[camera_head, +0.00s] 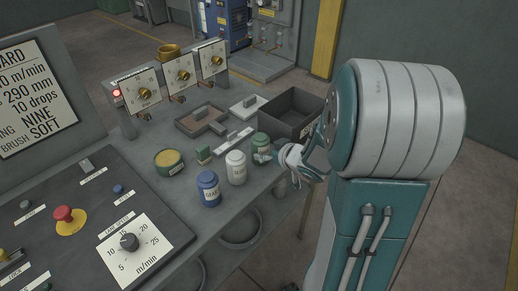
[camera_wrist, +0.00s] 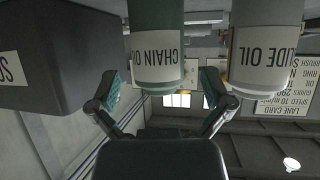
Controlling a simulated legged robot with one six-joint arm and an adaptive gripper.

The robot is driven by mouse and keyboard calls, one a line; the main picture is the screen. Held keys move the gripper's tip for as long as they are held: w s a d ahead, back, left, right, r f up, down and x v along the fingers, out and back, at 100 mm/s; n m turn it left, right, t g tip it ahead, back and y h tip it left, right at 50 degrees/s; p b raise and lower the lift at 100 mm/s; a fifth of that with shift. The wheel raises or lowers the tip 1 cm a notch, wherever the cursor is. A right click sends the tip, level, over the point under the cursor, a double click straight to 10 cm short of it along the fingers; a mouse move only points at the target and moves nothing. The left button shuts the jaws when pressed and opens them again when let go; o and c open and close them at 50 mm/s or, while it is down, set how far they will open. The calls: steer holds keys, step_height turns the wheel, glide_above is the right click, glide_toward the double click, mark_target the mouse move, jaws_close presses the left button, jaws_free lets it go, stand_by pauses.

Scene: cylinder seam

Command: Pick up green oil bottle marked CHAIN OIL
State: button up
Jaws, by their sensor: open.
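The green oil bottle (camera_head: 261,148) stands upright on the grey bench, to the right of a white bottle. In the wrist view, which looks upside down, the green bottle (camera_wrist: 157,45) shows a white label reading CHAIN OI, its end cut off by the curve. My gripper (camera_head: 281,157) is just right of the green bottle in the head view and partly overlaps its lower side. In the wrist view my gripper (camera_wrist: 163,100) is open and empty, with its two fingers spread either side of the green bottle's line. I cannot tell whether they touch it.
A white bottle (camera_head: 236,168), labelled IDE OIL in the wrist view (camera_wrist: 265,50), stands close beside the green one. A blue bottle (camera_head: 208,190) is further left. A dark open bin (camera_head: 313,112) stands behind my gripper.

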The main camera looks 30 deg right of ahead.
mark_target(262, 149)
steer(key=w, duration=0.1)
steer(key=w+a+f, duration=0.1)
steer(key=shift+w+a, duration=0.2)
steer(key=shift+w, duration=0.15)
steer(key=shift+w+d+f, duration=0.45)
steer(key=shift+w+d, duration=0.05)
steer(key=shift+w, duration=0.25)
steer(key=shift+d, duration=0.35)
steer(key=shift+a, duration=0.5)
steer(key=c, duration=1)
steer(key=shift+a, duration=0.1)
steer(key=shift+c, duration=0.3)
